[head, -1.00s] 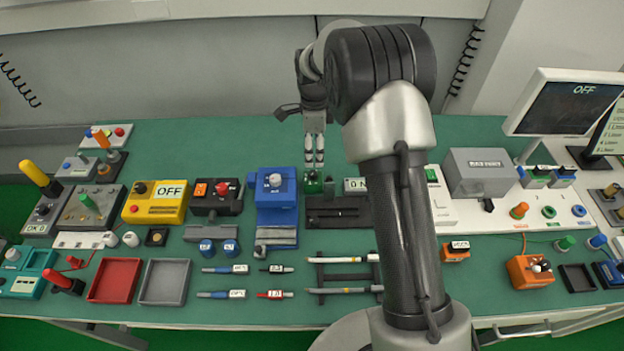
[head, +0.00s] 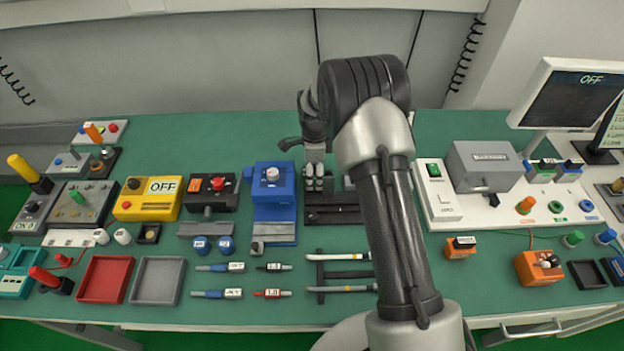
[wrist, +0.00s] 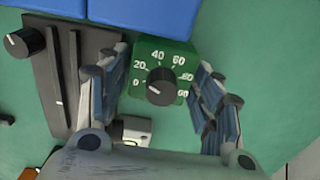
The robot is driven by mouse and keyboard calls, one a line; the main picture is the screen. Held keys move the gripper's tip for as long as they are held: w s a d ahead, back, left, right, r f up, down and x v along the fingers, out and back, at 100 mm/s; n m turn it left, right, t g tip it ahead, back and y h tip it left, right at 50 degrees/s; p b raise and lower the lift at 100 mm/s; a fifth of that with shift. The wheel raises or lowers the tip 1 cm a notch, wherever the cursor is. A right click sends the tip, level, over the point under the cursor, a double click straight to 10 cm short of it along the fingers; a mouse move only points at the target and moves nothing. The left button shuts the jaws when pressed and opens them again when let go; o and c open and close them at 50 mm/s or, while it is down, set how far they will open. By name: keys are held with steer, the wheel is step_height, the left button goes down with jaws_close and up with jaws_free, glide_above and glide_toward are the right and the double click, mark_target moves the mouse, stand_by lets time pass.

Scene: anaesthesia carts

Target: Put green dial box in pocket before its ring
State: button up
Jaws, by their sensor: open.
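The green dial box (wrist: 148,55), with a black knob and a printed scale, stands on the green table in the wrist view. My gripper (wrist: 162,68) is open, with one finger on each side of the box. A gap shows on the left; I cannot tell whether the right finger touches. In the head view my gripper (head: 318,182) is low over the table, right of the blue device, and hides the box. A green ring (head: 556,207) lies on the white panel (head: 480,213) at right. I cannot make out which pocket is before it.
The blue device (head: 273,200) and a black slotted block (wrist: 72,80) stand close to my gripper. On the white panel are a grey box (head: 484,165), a blue ring (head: 586,205) and an orange peg (head: 526,204). An orange box (head: 538,268) stands in front.

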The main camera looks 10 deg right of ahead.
steer(key=shift+c, duration=0.5)
steer(key=c, duration=1.3)
